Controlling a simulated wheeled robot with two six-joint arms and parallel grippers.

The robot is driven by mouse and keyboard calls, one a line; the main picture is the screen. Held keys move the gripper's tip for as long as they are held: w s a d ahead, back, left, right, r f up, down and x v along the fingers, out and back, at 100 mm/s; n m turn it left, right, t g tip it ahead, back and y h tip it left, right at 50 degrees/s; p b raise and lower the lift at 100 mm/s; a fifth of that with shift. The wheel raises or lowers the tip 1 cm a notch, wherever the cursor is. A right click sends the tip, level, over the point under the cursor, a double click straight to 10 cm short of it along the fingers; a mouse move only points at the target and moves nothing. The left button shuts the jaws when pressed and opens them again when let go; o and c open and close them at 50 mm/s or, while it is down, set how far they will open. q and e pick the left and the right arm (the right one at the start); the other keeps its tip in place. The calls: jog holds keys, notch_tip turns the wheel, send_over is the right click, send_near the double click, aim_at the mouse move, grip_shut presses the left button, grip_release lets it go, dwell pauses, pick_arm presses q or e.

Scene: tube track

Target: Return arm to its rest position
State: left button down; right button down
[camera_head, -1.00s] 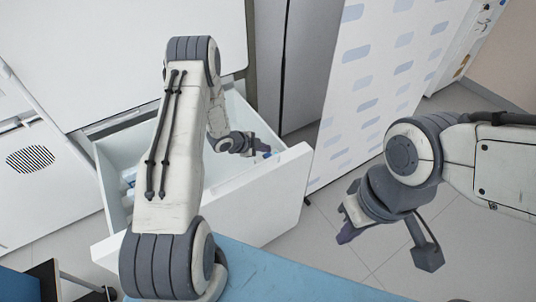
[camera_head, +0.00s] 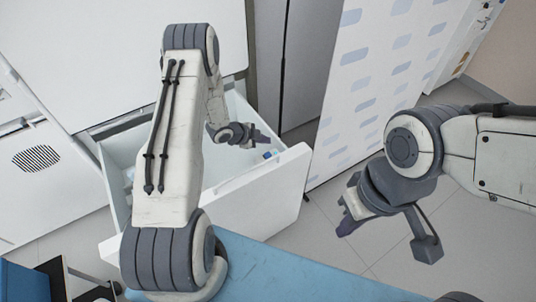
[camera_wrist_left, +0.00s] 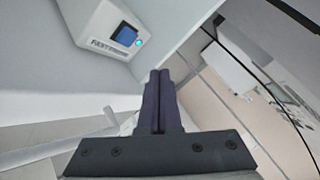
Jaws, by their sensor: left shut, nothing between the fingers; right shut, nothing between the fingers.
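My left arm (camera_head: 170,150) reaches forward over an open white drawer (camera_head: 262,188). My left gripper (camera_head: 264,138) is over the far right part of the drawer, near its right end, with its fingers closed and empty. In the left wrist view its dark fingers (camera_wrist_left: 159,78) lie side by side with nothing between them. My right gripper (camera_head: 343,226) hangs over the floor to the right of the drawer, away from everything. Its fingers are shut and hold nothing.
A white box with a blue square and a lit spot (camera_wrist_left: 125,36) shows in the left wrist view. A blue surface (camera_head: 290,272) lies below the drawer front. A patterned white panel (camera_head: 375,80) stands behind on the right. Tiled floor (camera_head: 345,262) is free around my right gripper.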

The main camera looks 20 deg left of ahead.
dwell(0.3)
pick_arm(q)
jog(key=d+r+n+g+y, duration=0.1)
jog(key=d+r, duration=0.2)
jog(key=r, duration=0.2)
jog(key=d+r+n+y, duration=0.1)
jog(key=d+r, duration=0.2)
jog(key=r, duration=0.2)
jog(key=s+d+r+n+g+y+p, duration=0.1)
jog(key=s+d+r+n+y, duration=0.15)
jog(key=s+d+r, duration=0.65)
jog(key=s+d+r+n+g, duration=0.1)
jog(key=s+r+g, duration=0.1)
jog(key=s, duration=0.7)
jog(key=s+d+r+n+g, duration=0.1)
jog(key=s+r, duration=0.3)
jog(key=s, duration=0.5)
jog(key=s+d+r+n+g, duration=0.1)
jog(key=s+r, duration=0.3)
jog(key=s, duration=0.5)
jog(key=shift+d+n+g+h+p, duration=0.35)
jog(key=shift+g+p, duration=0.1)
jog(key=shift+g, duration=0.45)
jog(key=shift+r, duration=0.1)
